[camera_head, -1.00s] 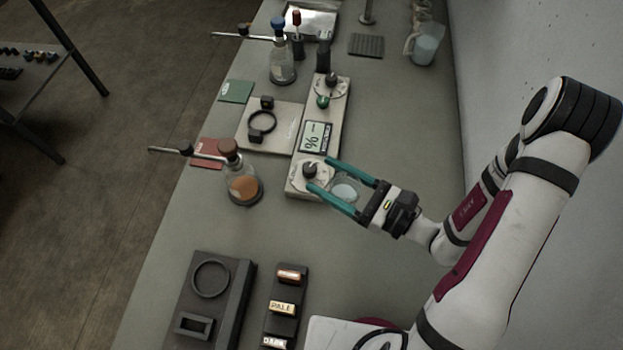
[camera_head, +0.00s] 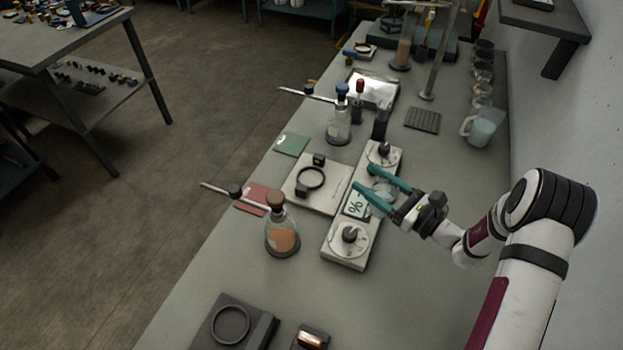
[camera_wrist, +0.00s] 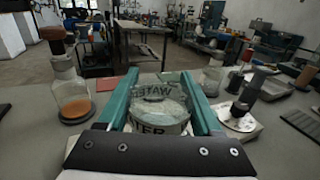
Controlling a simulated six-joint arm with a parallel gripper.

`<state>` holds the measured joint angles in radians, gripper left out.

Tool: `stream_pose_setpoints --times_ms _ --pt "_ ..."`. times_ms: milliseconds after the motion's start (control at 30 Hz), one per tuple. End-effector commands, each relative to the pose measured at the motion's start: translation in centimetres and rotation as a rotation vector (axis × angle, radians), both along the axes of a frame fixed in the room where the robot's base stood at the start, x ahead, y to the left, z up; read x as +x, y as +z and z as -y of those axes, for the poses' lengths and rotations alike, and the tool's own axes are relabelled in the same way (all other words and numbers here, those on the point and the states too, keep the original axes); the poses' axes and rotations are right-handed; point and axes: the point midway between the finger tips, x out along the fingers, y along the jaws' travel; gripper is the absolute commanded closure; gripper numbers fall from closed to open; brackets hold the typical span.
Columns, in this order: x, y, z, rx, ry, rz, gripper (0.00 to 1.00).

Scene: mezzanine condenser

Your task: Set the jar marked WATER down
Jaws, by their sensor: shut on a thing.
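The jar marked WATER (camera_wrist: 160,106) is a clear glass jar with dark lettering, seen between the teal fingers of my gripper in the wrist view. My gripper (camera_head: 382,188) is shut on the jar, one finger on each side. In the head view the jar (camera_head: 383,191) is small and partly hidden by the fingers, over or beside the right edge of the pale panel with dials (camera_head: 348,247). I cannot tell whether the jar's base touches anything.
A flask of orange stuff (camera_head: 282,240) stands left of the panel, and a blue-stoppered flask (camera_head: 338,128) farther back. A pale plate with a black ring (camera_head: 328,195) lies between them. A pitcher (camera_head: 482,128) stands at the wall. The grey bench (camera_head: 420,300) is bare right of the panel.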

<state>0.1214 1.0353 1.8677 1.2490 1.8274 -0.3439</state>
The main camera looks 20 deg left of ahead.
Motion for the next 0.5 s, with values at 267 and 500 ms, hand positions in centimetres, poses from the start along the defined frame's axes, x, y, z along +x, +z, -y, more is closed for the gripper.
stream_pose_setpoints --times_ms 267,500 --pt "6.5 2.9 -6.3 -0.001 -0.009 0.005 0.92" --pt "8.0 3.9 -8.7 0.000 -0.011 0.000 0.92"
